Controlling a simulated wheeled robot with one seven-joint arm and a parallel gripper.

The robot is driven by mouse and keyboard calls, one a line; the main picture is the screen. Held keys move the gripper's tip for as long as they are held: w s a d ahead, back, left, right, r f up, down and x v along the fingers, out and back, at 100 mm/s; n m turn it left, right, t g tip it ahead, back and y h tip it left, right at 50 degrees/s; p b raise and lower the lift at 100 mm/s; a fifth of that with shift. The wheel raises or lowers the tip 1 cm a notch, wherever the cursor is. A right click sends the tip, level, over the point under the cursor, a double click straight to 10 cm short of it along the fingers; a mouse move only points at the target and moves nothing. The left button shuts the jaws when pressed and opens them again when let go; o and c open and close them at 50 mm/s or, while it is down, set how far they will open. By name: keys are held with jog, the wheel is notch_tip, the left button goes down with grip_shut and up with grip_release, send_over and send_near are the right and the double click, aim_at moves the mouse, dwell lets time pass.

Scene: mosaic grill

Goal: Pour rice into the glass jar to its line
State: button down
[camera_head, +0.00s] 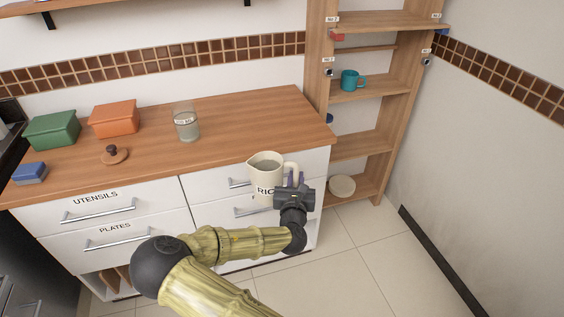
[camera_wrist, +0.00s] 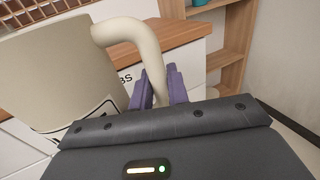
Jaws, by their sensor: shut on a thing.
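A cream jug (camera_head: 264,177) lettered "RIC…", the rest hidden, is held upright in front of the counter's front edge. Its contents cannot be made out clearly. My gripper (camera_head: 293,180) is shut on the jug's handle. In the wrist view the purple fingers of my gripper (camera_wrist: 158,88) close around the handle of the jug (camera_wrist: 55,75). The glass jar (camera_head: 186,125) stands upright on the counter, to the left of and beyond the jug, apart from it. It looks clear, with a small label, and I see no rice in it.
The wooden counter (camera_head: 235,118) is clear right of the jar. A green box (camera_head: 52,131), an orange box (camera_head: 114,119), a blue box (camera_head: 30,173) and a round wooden lid (camera_head: 115,155) are on its left. A shelf with a teal mug (camera_head: 350,80) stands right.

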jog(key=s+d+f+m+h, duration=0.2)
jog(key=s+d+f+h, duration=0.1)
jog(key=d+f, duration=0.4)
jog(key=shift+s+d+f, duration=0.25)
jog(key=shift+s+d, duration=0.55)
jog(key=shift+d, duration=0.45)
